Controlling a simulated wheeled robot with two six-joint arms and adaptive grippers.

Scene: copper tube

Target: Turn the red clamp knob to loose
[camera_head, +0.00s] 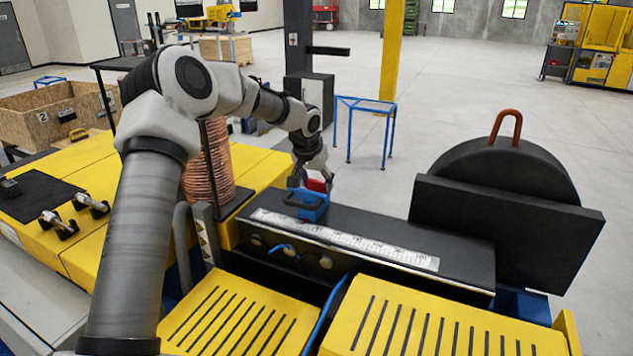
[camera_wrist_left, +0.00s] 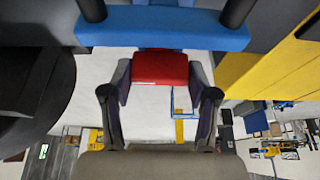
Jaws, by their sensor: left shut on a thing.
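The red clamp knob (camera_head: 319,186) shows just past the blue clamp (camera_head: 311,212) on the dark machine beam. In the left wrist view the red knob (camera_wrist_left: 160,68) is a block in front of the blue clamp bar (camera_wrist_left: 160,28). My left gripper (camera_head: 311,180) reaches down over the knob from the far side of the beam. In the wrist view its two fingers (camera_wrist_left: 160,76) are shut on the knob, one on each side. The knob's lower part is hidden in the head view. My right gripper is in neither view.
A white scale strip (camera_head: 345,240) runs along the beam (camera_head: 400,232). A large dark disc (camera_head: 505,167) behind a black plate (camera_head: 505,230) stands at the right. A copper coil (camera_head: 210,165) stands at the left behind my arm. Open floor lies behind the beam.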

